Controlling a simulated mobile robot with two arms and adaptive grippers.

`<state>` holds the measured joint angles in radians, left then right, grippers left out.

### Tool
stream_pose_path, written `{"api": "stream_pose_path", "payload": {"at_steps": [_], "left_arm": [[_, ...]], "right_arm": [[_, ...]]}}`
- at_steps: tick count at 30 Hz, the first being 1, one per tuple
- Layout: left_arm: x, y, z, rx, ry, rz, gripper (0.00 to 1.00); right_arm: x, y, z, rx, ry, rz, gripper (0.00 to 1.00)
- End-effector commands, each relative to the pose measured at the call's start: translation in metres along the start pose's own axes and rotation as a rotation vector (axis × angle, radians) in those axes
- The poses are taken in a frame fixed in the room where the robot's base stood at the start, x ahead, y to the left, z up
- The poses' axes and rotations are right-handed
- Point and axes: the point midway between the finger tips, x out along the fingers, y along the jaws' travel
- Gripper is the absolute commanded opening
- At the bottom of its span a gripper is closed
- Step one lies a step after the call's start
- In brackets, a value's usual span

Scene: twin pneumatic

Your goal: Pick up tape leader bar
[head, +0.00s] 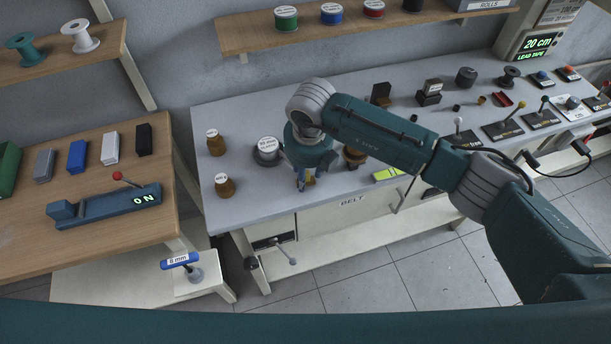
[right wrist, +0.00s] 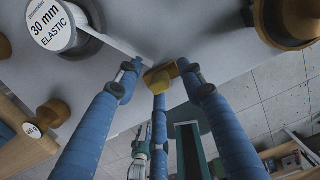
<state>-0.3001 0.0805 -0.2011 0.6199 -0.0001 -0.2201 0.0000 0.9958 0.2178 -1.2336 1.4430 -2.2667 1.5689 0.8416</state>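A small brown and yellow bar (right wrist: 162,76), which looks like the tape leader bar, sits at the table's front edge in the right wrist view. A white tape runs to it from the roll labelled 30 mm elastic (right wrist: 58,25). My right gripper (right wrist: 160,72) has its blue fingers around the bar, with fingertips very close to its sides; I cannot tell whether they press on it. In the head view my right gripper (head: 305,182) points down at the table's front edge, and my wrist hides most of the bar. My left gripper is not in view.
A brown round-based thing (head: 355,157) stands close on the right. A wooden bench (head: 100,240) with a blue device is at left. Small parts and levers fill the table's right side.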

Motion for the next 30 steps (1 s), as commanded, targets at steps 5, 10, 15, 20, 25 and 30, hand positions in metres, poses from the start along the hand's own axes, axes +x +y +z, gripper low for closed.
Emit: {"api": "stream_pose_path", "payload": {"at_steps": [5, 10, 15, 20, 25, 30], "left_arm": [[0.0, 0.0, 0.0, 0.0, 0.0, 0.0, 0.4], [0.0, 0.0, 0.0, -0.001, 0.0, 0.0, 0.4], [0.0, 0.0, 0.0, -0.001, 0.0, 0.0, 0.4], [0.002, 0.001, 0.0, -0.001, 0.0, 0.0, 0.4], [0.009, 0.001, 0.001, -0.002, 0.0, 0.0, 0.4], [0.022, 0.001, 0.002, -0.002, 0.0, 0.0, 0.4]], "right_arm": [[0.0, 0.0, 0.0, 0.0, 0.0, 0.0, 0.17], [-0.001, 0.0, 0.0, 0.0, 0.0, 0.0, 0.0], [-0.001, 0.0, 0.0, 0.0, 0.0, 0.0, 0.0], [-0.004, 0.0, 0.001, 0.001, -0.001, 0.0, 0.0], [-0.021, 0.0, 0.005, 0.0, -0.004, 0.0, 0.0], [-0.058, 0.0, 0.011, -0.002, -0.009, 0.001, 0.0]]}}
